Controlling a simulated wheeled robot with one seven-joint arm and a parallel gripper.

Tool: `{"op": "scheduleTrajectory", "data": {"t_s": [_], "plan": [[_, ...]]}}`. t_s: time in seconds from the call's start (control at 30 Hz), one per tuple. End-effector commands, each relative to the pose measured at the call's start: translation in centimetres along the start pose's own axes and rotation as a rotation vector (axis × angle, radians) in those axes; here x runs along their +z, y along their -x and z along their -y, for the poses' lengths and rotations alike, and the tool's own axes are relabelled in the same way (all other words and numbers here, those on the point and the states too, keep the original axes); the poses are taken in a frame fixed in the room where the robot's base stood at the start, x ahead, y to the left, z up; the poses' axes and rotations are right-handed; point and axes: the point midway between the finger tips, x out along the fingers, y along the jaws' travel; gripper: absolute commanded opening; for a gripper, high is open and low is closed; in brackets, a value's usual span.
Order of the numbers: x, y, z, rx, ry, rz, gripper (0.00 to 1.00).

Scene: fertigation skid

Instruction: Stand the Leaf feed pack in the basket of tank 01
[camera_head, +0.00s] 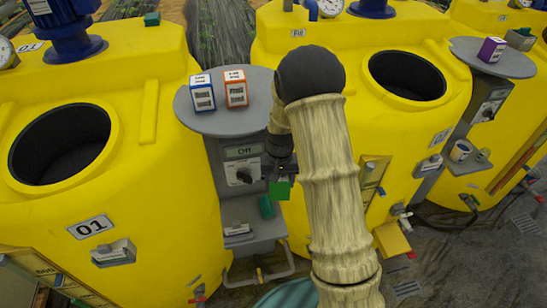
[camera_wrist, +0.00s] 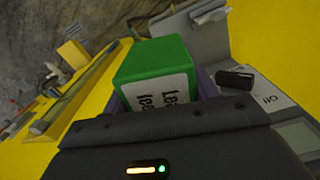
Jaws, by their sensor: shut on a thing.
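My gripper (camera_head: 280,172) is shut on the green Leaf feed pack (camera_head: 279,191), in front of the grey control post. In the wrist view the pack (camera_wrist: 150,60) shows its green top and a white label with partly hidden "Leaf" lettering, between the fingers (camera_wrist: 160,97). My arm hides part of the post and the tank behind.
A blue-and-white pack (camera_head: 202,92) and an orange-and-white pack (camera_head: 236,88) stand on a round grey shelf (camera_head: 190,115) beside tank 01. A second yellow tank (camera_head: 405,125) with an open mouth is right of my arm. A purple pack (camera_head: 491,50) stands on another shelf.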

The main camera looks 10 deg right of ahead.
Motion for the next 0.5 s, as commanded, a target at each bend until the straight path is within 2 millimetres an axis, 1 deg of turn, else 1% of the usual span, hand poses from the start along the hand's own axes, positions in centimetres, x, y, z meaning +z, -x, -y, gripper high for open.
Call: {"op": "scheduleTrajectory", "data": {"t_s": [0.03,0.27,0.3,0.37,0.43,0.5], "plan": [[-0.1,-1.6,0.0,-0.001,0.038,0.003,0.20],[-0.8,-6.5,0.1,-0.001,0.191,0.000,0.20],[-0.8,-7.0,0.1,0.000,0.208,0.000,0.20],[-0.9,-6.6,0.2,0.001,0.205,-0.004,0.20],[-0.9,-7.7,0.1,0.000,0.202,-0.003,0.20],[-0.9,-8.0,0.1,0.000,0.201,-0.003,0.20]]}}
